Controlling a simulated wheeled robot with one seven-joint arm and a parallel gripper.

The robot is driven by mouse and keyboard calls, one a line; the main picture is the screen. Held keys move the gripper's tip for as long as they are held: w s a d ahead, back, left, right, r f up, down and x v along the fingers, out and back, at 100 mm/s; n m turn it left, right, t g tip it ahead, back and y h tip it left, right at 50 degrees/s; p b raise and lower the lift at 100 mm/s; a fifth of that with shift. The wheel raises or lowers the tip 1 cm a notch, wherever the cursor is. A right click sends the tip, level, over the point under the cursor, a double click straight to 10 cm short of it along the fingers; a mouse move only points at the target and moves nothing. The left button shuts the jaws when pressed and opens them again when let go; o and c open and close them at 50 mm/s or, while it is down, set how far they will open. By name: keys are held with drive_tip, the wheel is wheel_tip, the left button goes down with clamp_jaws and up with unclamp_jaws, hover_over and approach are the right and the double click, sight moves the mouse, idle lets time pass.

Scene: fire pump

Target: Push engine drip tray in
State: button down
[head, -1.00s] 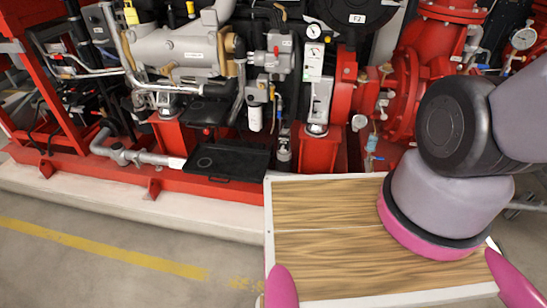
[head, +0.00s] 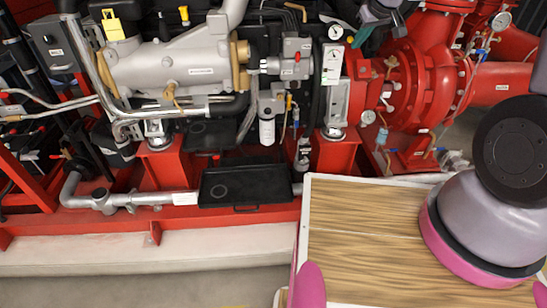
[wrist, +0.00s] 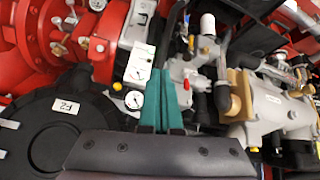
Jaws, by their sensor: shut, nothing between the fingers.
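The engine drip tray (head: 246,187) is a shallow black tray with a round mark in it and a small handle on its front edge. In the head view it sits low in front of the engine, at the red base frame, and its front part sticks out. My gripper (head: 359,36) is at the top of the head view, right of the gauge panel and well away from the tray. In the wrist view its teal fingers (wrist: 166,78) are together with nothing between them. The tray cannot be made out in the wrist view.
The grey engine (head: 180,70) rises above the tray. A silver pipe (head: 135,199) runs left of it along the red frame. A pale plinth (head: 150,250) lies in front, with floor beyond. The gauge panel (head: 333,64) and red pump pipework (head: 405,85) are to the right.

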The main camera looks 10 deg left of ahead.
drive_tip(key=a+f+n+y, duration=0.1)
drive_tip(key=a+f+n, duration=0.45)
drive_tip(key=f, duration=0.95)
drive_tip(key=a+f+n+y, duration=0.1)
drive_tip(key=a+f+n, duration=0.1)
drive_tip(key=a+f, duration=0.95)
drive_tip(key=s+f+n+g+y, duration=0.1)
drive_tip(key=s+f+n, duration=0.1)
drive_tip(key=s+f, duration=0.6)
drive_tip(key=s+f+n, duration=0.2)
drive_tip(key=s+f, duration=0.3)
drive_tip(key=f, duration=0.6)
drive_tip(key=s+f+n+g+y, duration=0.1)
drive_tip(key=s+f+n, duration=0.1)
drive_tip(key=s+f, duration=0.6)
approach(267, 203)
wheel_tip(267, 203, down, 4)
drive_tip(key=s+a, duration=0.1)
drive_tip(key=s, duration=0.1)
drive_tip(key=w, duration=0.1)
drive_tip(key=w+a, duration=0.1)
drive_tip(key=w, duration=0.1)
drive_tip(key=shift+w+a+r, duration=0.1)
drive_tip(key=shift+w+a, duration=0.15)
drive_tip(key=shift+w, duration=0.1)
